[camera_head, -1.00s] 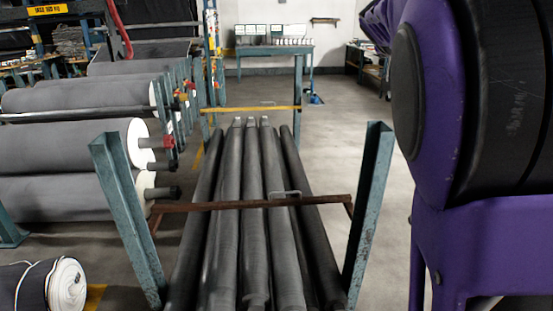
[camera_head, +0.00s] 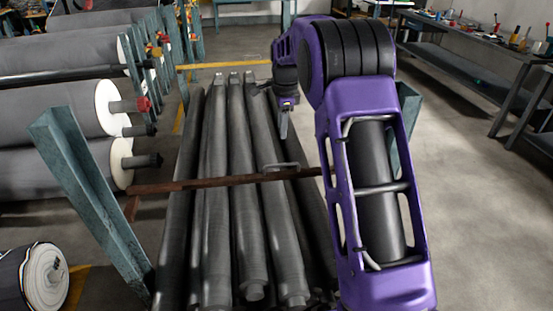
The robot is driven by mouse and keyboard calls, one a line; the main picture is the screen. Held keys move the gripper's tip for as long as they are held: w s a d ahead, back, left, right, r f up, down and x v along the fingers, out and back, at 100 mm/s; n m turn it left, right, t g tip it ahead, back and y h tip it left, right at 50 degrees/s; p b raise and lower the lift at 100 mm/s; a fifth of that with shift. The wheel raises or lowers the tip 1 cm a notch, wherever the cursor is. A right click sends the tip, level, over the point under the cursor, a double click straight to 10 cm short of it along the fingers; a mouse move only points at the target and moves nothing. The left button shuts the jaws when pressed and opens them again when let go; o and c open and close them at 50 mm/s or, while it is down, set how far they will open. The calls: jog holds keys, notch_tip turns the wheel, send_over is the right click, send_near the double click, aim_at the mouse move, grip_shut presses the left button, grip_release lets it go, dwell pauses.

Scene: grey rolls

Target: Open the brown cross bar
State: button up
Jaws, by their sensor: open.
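The brown cross bar (camera_head: 215,183) lies level across the grey rolls, between two blue-green posts. It has a small grey handle (camera_head: 281,167) near its middle. Its left end is bent down by the left post (camera_head: 85,190). Its right end is hidden behind my purple arm, which also covers most of the right post (camera_head: 408,125). My gripper (camera_head: 284,132) points down above the rolls, beyond the bar and a little above the handle in the picture. It is open and appears apart from the bar.
Long dark grey rolls (camera_head: 238,200) lie side by side under the bar. A yellow bar (camera_head: 225,65) crosses the far end of the rack.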

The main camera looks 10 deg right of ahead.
aim_at(280, 166)
jog(key=w+f, duration=0.1)
jog(key=f, duration=0.4)
jog(key=w+f+b, duration=0.1)
jog(key=f, duration=0.4)
jog(key=w+f, duration=0.1)
jog(key=f, duration=0.4)
jog(key=shift+f+b, duration=0.15)
jog(key=shift+b, duration=0.2)
grip_shut()
dwell(0.6)
